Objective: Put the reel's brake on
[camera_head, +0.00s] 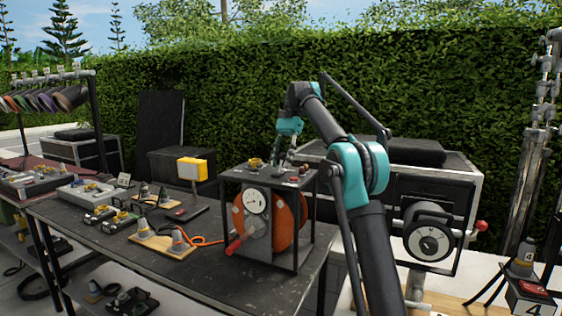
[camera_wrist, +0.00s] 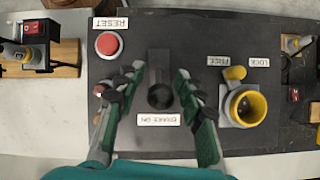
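The reel is an orange drum (camera_head: 288,222) in a black frame at the front of the table in the head view, with a dial on its face and a red-handled crank. In the wrist view I look down on its dark top plate (camera_wrist: 215,28). My gripper (camera_wrist: 157,85) is open, with one green-and-black finger on each side of the lever and visible gaps between. It also shows above the frame in the head view (camera_head: 284,160).
On the top plate, a red RESET button (camera_wrist: 107,43) sits near my left finger. A yellow lamp (camera_head: 192,168) and other devices stand left on the table. A hedge is behind.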

